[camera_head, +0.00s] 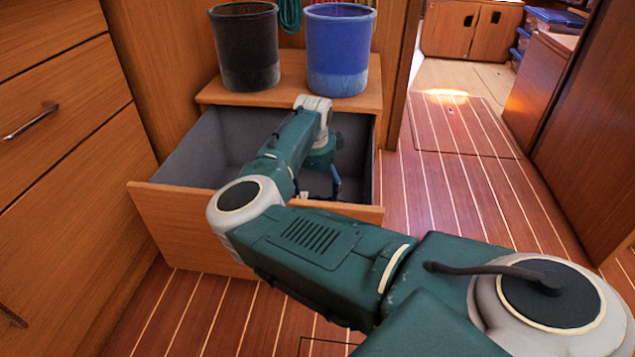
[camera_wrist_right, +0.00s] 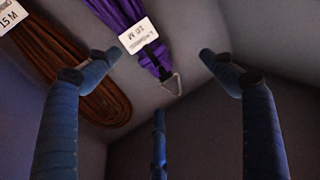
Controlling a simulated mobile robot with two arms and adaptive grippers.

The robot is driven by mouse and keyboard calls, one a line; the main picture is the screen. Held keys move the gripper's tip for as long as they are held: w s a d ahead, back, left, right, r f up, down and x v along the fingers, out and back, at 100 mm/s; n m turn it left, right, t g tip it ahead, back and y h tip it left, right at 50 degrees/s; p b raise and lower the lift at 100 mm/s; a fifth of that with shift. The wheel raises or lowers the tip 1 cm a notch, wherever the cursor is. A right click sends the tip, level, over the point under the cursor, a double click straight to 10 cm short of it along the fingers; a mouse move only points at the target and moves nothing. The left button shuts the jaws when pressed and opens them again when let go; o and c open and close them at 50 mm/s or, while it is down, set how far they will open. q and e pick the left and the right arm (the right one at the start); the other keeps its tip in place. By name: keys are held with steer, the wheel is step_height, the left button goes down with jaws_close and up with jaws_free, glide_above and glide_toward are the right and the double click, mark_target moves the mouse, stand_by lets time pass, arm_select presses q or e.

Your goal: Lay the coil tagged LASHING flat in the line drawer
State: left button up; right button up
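The line drawer (camera_head: 185,173) is pulled open below the two buckets, with grey inner walls. My right arm reaches down into it, and its gripper (camera_head: 334,183) is inside, partly hidden by my arm. In the right wrist view the right gripper (camera_wrist_right: 155,75) has its blue fingers spread with nothing between them. A purple coil (camera_wrist_right: 122,14) with a white tag (camera_wrist_right: 139,38) and a metal ring lies beyond the fingertips, apart from them. The tag is upside down; it shows 10 M, its word is too small to read surely. My left gripper is out of view.
A brown coil (camera_wrist_right: 75,65) with a partly cut-off tag reading 15 M lies left of the purple one. A black bucket (camera_head: 245,48) and a blue bucket (camera_head: 338,50) stand on the ledge behind the drawer. Striped floor (camera_head: 450,190) is clear at right.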

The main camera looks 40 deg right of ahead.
steer(key=shift+s+f, duration=0.1)
steer(key=shift+f, duration=0.05)
steer(key=v, duration=1.2)
steer(key=shift+r, duration=0.2)
